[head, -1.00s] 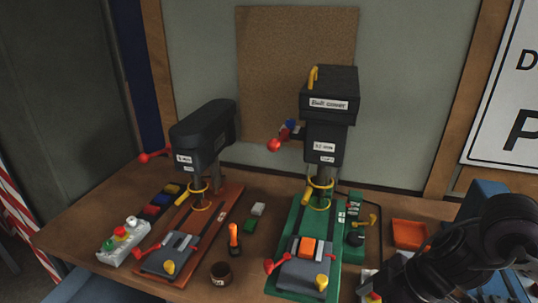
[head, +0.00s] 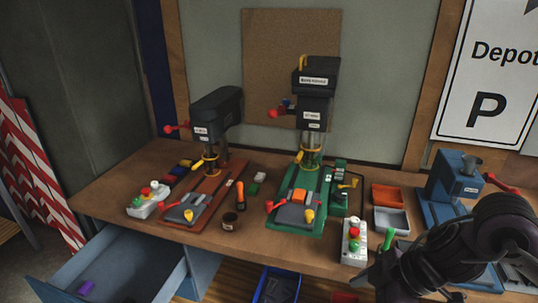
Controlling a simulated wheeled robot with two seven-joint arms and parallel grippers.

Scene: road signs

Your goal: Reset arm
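My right arm comes in from the lower right. Its black gripper (head: 376,281) is near the table's front edge, in front of a white control box (head: 354,241) with red, white and green buttons. The fingers are dark and small, so I cannot tell whether they are open or shut, and I see nothing clearly held. A green handle (head: 388,239) stands just behind the gripper, apparently apart from it. My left gripper is not in view.
On the table (head: 110,188) stand a drill press on a red base (head: 203,207), one on a green base (head: 297,222), and a blue machine (head: 447,190). Orange (head: 388,195) and grey (head: 391,221) trays lie between. An open drawer (head: 120,262) and a blue bin (head: 276,286) are in front.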

